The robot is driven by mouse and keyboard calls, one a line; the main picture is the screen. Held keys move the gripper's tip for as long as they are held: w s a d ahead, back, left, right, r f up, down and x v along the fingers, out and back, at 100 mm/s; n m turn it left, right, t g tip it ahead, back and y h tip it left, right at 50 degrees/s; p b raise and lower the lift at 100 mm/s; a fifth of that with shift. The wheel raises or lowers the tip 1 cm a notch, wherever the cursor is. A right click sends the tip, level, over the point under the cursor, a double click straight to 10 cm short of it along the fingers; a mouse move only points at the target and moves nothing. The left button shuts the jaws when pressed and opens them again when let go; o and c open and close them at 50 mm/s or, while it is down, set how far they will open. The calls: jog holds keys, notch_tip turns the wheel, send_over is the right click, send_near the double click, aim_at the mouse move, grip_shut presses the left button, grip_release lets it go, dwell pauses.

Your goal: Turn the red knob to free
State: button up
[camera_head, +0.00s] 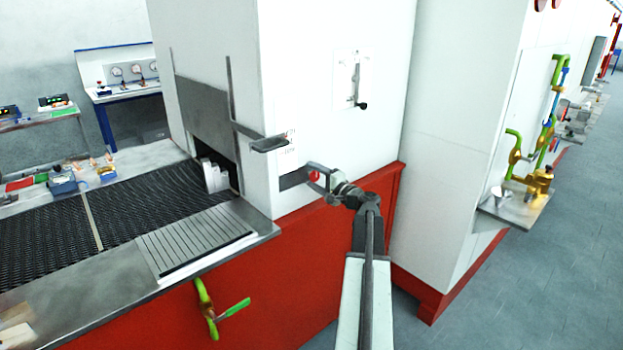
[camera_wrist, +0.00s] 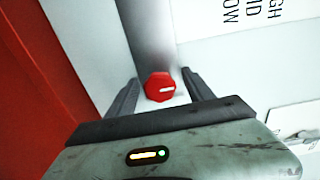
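The red knob (camera_wrist: 160,87) shows in the wrist view as a small red faceted disc with a white mark on its face. It also shows in the head view (camera_head: 314,176) on the white machine's side, beside a dark strip. My gripper (camera_wrist: 162,90) is open, with one dark finger on each side of the knob. Gaps show between the fingers and the knob in the wrist view, so they do not appear to touch it. In the head view my gripper (camera_head: 322,175) reaches the panel from the right. Which setting the white mark points to cannot be told.
Printed words (camera_wrist: 247,15) stand on the white panel near the knob. A metal ledge (camera_head: 268,144) sticks out above left of my gripper. A lever plate (camera_head: 352,80) is higher on the panel. The red base (camera_head: 230,285) lies below, with a green-handled valve (camera_head: 210,308).

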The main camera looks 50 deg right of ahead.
jog(key=s, duration=0.7)
jog(key=shift+s+a, duration=0.35)
jog(key=shift+s+f, duration=0.1)
